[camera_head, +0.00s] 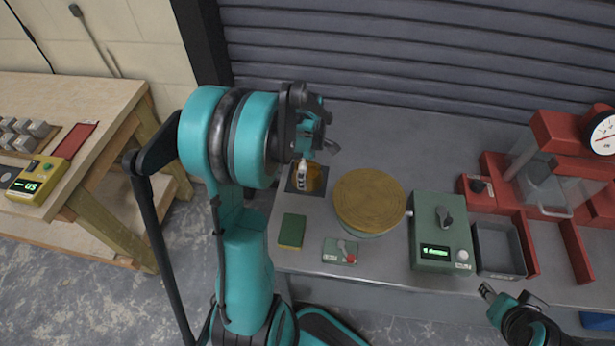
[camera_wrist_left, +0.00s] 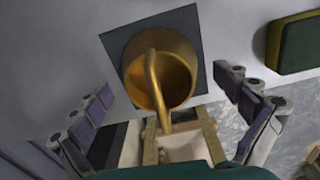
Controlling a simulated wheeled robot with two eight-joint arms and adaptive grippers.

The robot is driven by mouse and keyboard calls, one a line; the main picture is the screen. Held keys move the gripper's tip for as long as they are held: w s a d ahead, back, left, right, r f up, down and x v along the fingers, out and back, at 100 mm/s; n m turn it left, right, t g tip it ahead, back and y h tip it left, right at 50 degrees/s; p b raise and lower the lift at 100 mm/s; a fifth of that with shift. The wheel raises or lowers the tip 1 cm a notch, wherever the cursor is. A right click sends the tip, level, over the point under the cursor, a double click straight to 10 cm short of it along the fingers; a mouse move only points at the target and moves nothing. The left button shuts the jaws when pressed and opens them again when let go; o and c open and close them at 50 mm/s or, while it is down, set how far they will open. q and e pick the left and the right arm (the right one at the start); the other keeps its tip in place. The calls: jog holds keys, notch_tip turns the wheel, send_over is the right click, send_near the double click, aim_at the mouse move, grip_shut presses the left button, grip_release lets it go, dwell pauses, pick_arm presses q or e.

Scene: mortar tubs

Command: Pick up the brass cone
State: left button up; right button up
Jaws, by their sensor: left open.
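The brass cone (camera_wrist_left: 187,78) lies on a dark square mat (camera_wrist_left: 115,42) in the left wrist view. I see its round open mouth and a curved brass handle-like bar in front of it. In the head view the cone (camera_head: 317,180) is small and partly covered by a pale object. My left gripper (camera_head: 322,150) is open and empty above the mat. In the left wrist view its fingers stand apart on either side of the cone, not touching it. My right gripper (camera_head: 511,296) is low at the right in the head view, its fingers apart, nothing seen between them.
Right of the mat is a round brass-topped disc (camera_head: 369,199). A green block (camera_head: 291,231), a small switch plate (camera_head: 340,251), a green control box (camera_head: 440,240), a grey tray (camera_head: 500,272) and a red press (camera_head: 570,135) share the grey table. A wooden bench (camera_head: 100,95) stands left.

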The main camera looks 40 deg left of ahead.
pick_arm(q)
jog(key=shift+f, duration=0.15)
jog(key=c, duration=1.6)
jog(key=shift+o, duration=0.2)
